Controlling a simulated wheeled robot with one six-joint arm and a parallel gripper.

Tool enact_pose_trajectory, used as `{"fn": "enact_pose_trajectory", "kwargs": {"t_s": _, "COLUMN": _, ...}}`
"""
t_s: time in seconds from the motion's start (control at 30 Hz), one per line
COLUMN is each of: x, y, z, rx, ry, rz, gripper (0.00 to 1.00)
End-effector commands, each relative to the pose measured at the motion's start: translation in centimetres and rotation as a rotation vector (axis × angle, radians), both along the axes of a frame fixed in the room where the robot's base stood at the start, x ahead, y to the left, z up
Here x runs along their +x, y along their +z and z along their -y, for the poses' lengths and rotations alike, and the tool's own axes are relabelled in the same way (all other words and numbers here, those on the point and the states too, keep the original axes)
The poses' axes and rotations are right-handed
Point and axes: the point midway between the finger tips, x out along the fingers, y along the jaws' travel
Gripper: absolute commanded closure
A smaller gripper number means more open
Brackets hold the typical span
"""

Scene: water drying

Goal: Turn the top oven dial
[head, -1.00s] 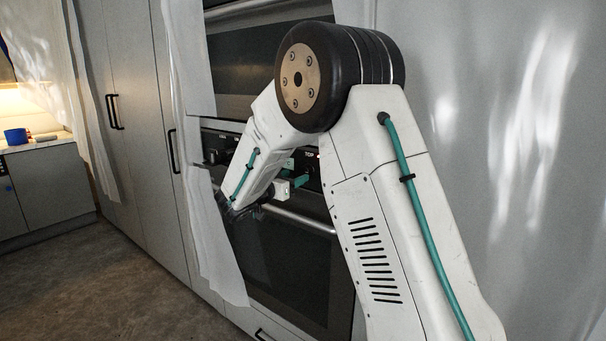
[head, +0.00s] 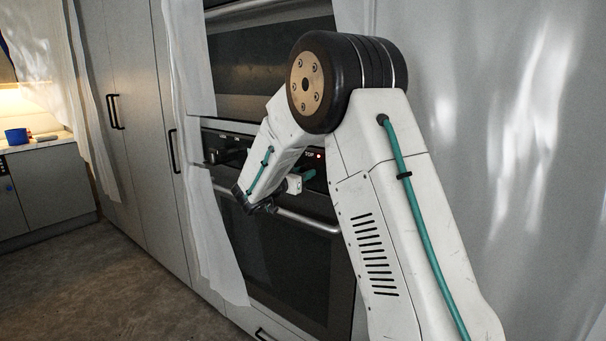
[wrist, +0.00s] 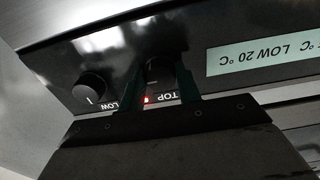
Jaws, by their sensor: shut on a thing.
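The top oven dial (wrist: 158,72) is a black knob on the dark control panel, beside the inverted TOP label in the wrist view. My gripper (wrist: 157,84) has its two dark green fingers on either side of this dial and is shut on it. The dial's pale mark lies roughly crosswise in the wrist view. A red light glows beside the TOP label. In the head view my gripper (head: 306,177) is at the oven panel (head: 318,166), partly hidden by my forearm, and the top dial cannot be made out there.
A lit display (wrist: 265,58) reads LOW 20 °C. The oven handle (head: 305,220) runs below the panel. White curtains (head: 205,225) hang on the left. The floor at left is clear.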

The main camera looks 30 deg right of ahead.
Motion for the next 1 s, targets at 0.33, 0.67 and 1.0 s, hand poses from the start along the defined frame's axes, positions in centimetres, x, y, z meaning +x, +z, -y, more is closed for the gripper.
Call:
{"fn": "enact_pose_trajectory", "kwargs": {"t_s": 0.33, "x": 0.19, "y": 0.09, "z": -0.74, "rx": -0.038, "ry": 0.006, "rz": -0.101, "gripper": 0.89}}
{"fn": "enact_pose_trajectory", "kwargs": {"t_s": 0.67, "x": 0.27, "y": 0.10, "z": -1.08, "rx": -0.135, "ry": 0.012, "rz": -0.366, "gripper": 0.89}}
{"fn": "enact_pose_trajectory", "kwargs": {"t_s": 1.0, "x": 0.24, "y": 0.10, "z": -0.96, "rx": -0.247, "ry": 0.012, "rz": -0.669, "gripper": 0.89}}
